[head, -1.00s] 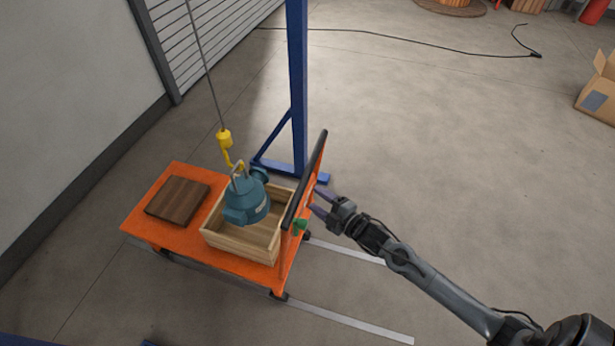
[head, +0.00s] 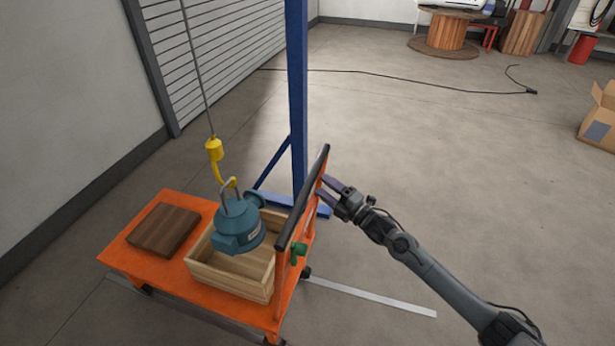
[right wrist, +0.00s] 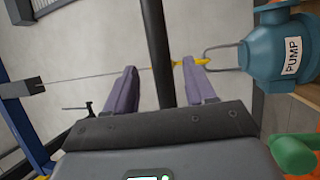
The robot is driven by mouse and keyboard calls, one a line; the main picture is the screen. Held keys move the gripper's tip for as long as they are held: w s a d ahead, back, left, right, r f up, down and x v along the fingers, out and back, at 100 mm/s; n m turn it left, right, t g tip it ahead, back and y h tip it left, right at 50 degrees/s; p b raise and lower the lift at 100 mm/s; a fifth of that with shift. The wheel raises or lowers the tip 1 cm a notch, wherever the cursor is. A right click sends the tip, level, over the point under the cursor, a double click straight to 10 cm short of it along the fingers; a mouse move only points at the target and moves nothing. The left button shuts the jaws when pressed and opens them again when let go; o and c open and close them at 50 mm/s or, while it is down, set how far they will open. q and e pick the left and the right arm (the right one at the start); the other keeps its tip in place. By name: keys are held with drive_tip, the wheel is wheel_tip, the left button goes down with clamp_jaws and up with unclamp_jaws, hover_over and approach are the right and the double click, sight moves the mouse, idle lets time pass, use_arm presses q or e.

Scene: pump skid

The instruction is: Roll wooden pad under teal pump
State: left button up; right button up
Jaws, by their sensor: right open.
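The teal pump (head: 238,226) hangs from a yellow hook (head: 215,160) at the crane cable's end, over or partly inside an open wooden crate (head: 232,278). Its PUMP label also shows in the right wrist view (right wrist: 262,52). The dark wooden pad (head: 163,230) lies flat on the orange cart (head: 125,260), left of the crate. My right gripper (head: 324,187) is open at the right side of the cart's black push handle (head: 302,200). In the right wrist view the handle (right wrist: 154,45) lies between the fingers in the picture; contact cannot be told. My left gripper is out of view.
A blue crane post (head: 297,95) and its foot stand just behind the cart. A green knob (head: 298,250) sits below the handle. A pale floor strip (head: 375,298) runs right from the cart. Open floor lies right; a cardboard box (head: 600,118) is far off.

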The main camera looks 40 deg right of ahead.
drive_tip(key=b+x, duration=0.1)
drive_tip(key=x, duration=0.7)
drive_tip(key=shift+s, duration=0.1)
drive_tip(key=shift+c, duration=0.2)
clamp_jaws()
